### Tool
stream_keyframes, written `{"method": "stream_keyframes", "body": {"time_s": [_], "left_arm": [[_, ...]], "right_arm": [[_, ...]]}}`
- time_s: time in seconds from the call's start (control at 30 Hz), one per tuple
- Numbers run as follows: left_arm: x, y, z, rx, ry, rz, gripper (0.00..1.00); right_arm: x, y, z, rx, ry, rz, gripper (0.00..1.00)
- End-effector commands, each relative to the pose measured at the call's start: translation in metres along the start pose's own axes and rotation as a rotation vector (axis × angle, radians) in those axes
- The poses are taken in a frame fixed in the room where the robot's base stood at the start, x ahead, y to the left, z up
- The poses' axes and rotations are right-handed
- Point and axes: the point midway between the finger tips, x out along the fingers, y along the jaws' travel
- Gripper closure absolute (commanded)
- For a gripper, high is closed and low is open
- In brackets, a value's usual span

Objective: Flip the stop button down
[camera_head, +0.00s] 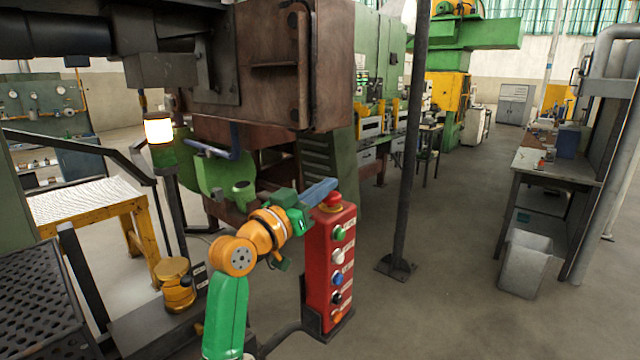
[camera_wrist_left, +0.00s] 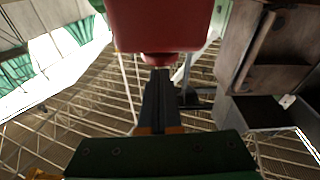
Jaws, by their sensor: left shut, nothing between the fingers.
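The red control box (camera_head: 322,262) stands upright in the middle of the head view, with a column of coloured buttons on its face. The red stop button (camera_head: 333,199) sits on top of it with a yellow ring below. My left gripper (camera_head: 334,183) is shut and empty, and its blue-grey fingers lie at the button's top in the head view. In the left wrist view, which looks upside down, the shut fingertips (camera_wrist_left: 160,72) meet the edge of the red button (camera_wrist_left: 160,58). I cannot tell whether they touch it. My right gripper is not in view.
A rusty furnace housing (camera_head: 290,65) hangs above and behind the left arm. A dark post (camera_head: 411,150) stands right of the box. A lit lamp (camera_head: 159,130) and a yellow-framed table (camera_head: 90,205) are at the left.

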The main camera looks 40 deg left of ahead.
Motion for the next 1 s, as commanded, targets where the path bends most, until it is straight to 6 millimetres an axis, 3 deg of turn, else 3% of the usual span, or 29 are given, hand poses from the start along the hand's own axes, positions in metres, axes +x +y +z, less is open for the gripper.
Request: {"method": "stream_keyframes", "body": {"time_s": [0.03,0.07,0.1,0.2,0.5,1.0], "left_arm": [[0.008,0.004,-0.026,0.002,0.003,0.001,1.0],[0.011,0.005,-0.034,0.003,0.008,0.0,1.0],[0.0,0.003,-0.02,0.007,0.011,-0.003,1.0],[-0.028,0.002,-0.014,0.009,0.014,-0.004,1.0],[-0.083,0.003,-0.019,0.005,0.016,-0.003,1.0],[-0.092,0.004,-0.024,0.003,0.016,-0.002,1.0]], "right_arm": [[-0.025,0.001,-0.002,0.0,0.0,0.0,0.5],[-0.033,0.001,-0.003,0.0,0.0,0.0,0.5],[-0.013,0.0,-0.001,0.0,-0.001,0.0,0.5],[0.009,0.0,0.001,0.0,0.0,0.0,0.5],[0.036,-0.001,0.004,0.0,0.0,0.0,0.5],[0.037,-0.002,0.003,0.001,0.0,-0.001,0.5]]}}
